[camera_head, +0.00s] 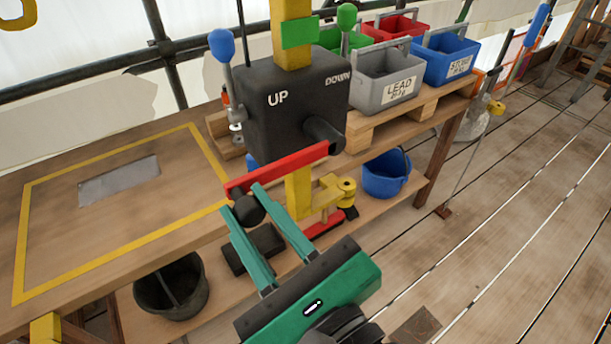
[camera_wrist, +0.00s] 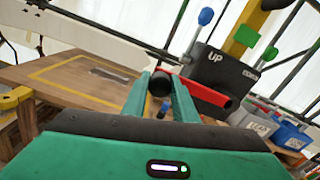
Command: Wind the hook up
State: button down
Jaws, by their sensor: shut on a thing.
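The dark winch box (camera_head: 290,105), marked UP and DOWN, is clamped to a yellow post (camera_head: 293,45). Its red crank arm (camera_head: 290,165) runs from the hub down and left to a black handle knob (camera_head: 249,209). My green gripper (camera_head: 241,200) is shut on this knob, one finger on each side. In the wrist view the knob (camera_wrist: 162,86) sits between the fingertips, beside the red arm (camera_wrist: 207,92). A blue-knobbed lever (camera_head: 222,48) and a green-knobbed lever (camera_head: 346,18) stand at the box. A curved yellow piece (camera_head: 22,20), possibly the hook, is cut off at upper left.
The wooden bench (camera_head: 60,195) has a yellow-outlined area with a grey plate (camera_head: 119,181). Grey (camera_head: 385,82), blue (camera_head: 448,60), green and red bins stand on a pallet at the right. A black bucket (camera_head: 171,290) and blue bucket (camera_head: 386,174) sit below. Open plank floor lies right.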

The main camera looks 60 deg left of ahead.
jog(key=shift+w+a, duration=0.1)
dwell(0.3)
jog(key=c, duration=1.4)
grip_release()
jog(key=shift+c, duration=0.2)
jog(key=shift+r, duration=0.1)
